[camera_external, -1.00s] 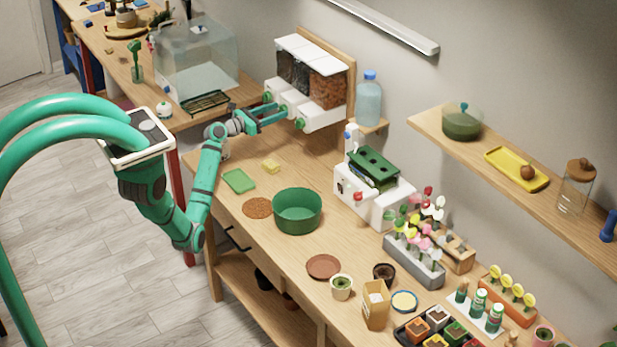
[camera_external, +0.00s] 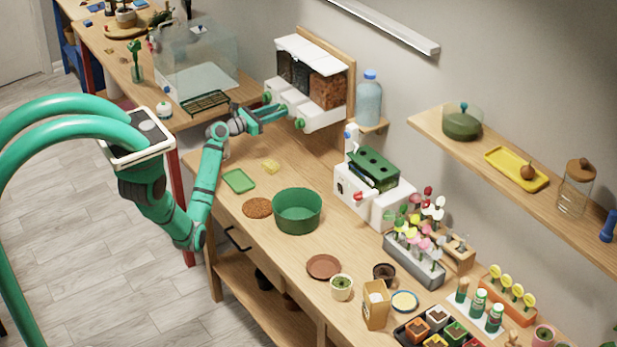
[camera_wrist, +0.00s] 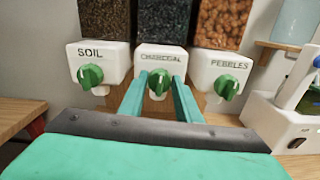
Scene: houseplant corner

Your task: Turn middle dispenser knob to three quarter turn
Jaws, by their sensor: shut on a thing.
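The dispenser (camera_external: 312,72) hangs on a wooden board at the back, with three clear bins over white fronts. In the wrist view the fronts read SOIL, CHARCOAL and PEBBLES. The middle knob (camera_wrist: 159,80) is green and sits on the CHARCOAL front, between my fingertips. My gripper (camera_wrist: 159,88) is shut on this knob, one finger on each side. It also shows in the external view (camera_external: 283,112), reaching the dispenser from the left. The soil knob (camera_wrist: 91,76) and the pebbles knob (camera_wrist: 227,87) stand free on either side. The middle knob's lower part is partly hidden by the fingers.
A white machine with a green top (camera_external: 372,172) stands to the right of the dispenser. A blue water bottle (camera_external: 369,100) stands on a small shelf beside it. A green bowl (camera_external: 297,211), a green tray (camera_external: 239,181) and a yellow sponge (camera_external: 270,167) are on the bench below.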

